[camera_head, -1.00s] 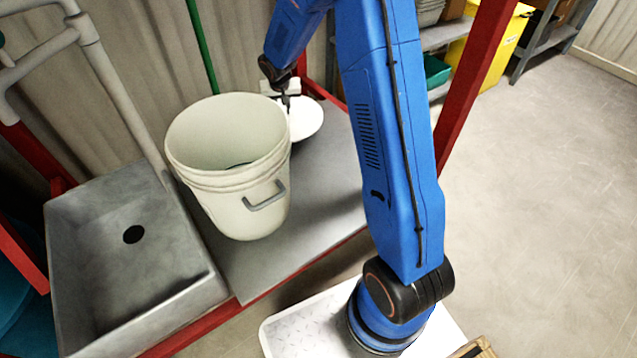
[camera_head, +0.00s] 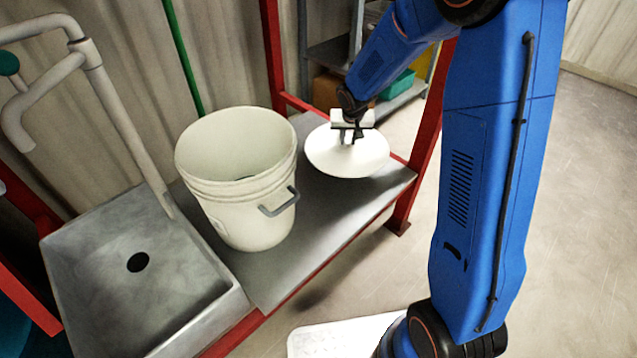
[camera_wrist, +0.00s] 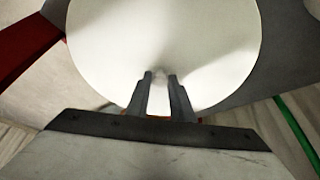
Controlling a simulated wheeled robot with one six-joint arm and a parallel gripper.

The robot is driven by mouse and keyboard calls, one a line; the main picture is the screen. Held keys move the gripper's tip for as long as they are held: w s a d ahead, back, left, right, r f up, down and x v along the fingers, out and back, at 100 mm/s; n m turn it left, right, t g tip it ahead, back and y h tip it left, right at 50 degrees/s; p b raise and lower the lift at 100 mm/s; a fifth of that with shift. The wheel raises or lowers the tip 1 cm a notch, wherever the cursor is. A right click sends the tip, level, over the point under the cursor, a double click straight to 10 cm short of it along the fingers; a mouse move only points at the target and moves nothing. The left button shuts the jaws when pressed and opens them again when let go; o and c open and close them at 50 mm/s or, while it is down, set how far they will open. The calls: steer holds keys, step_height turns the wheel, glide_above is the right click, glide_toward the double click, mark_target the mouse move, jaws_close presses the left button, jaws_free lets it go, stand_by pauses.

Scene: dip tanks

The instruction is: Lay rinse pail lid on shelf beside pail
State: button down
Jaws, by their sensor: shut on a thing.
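The rinse pail lid (camera_head: 338,160) is a round white disc to the right of the pail in the head view. My gripper (camera_head: 349,139) is shut on it from above, and the lid looks about level over the shelf. I cannot tell whether it touches the shelf. The rinse pail (camera_head: 243,215) is cream, open and upright, with a grey handle. The grey shelf (camera_head: 290,252) lies under both.
A grey sink (camera_head: 120,295) with a drain hole adjoins the shelf on the left. Red frame posts (camera_head: 272,60) rise behind and at the right. A green pole (camera_head: 180,55) stands behind the pail. The shelf front is clear.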

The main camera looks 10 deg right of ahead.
mark_target(348, 157)
steer(key=shift+a+f, duration=0.1)
steer(key=shift+f, duration=4.6)
steer(key=shift+f, duration=0.15)
steer(key=c, duration=1.5)
jaws_free()
steer(key=shift+c, duration=0.2)
steer(key=v, duration=1.2)
steer(key=shift+r, duration=0.3)
steer(key=s+d+r, duration=0.3)
steer(key=s+r, duration=0.4)
steer(key=s, duration=0.1)
steer(key=s+d+r, duration=0.3)
steer(key=s+r, duration=0.5)
steer(key=s+r+n, duration=0.1)
steer(key=s+r, duration=0.1)
steer(key=s, duration=0.9)
steer(key=s+r, duration=0.2)
steer(key=s, duration=0.9)
steer(key=shift+d+n+y, duration=0.4)
steer(key=shift+d, duration=0.05)
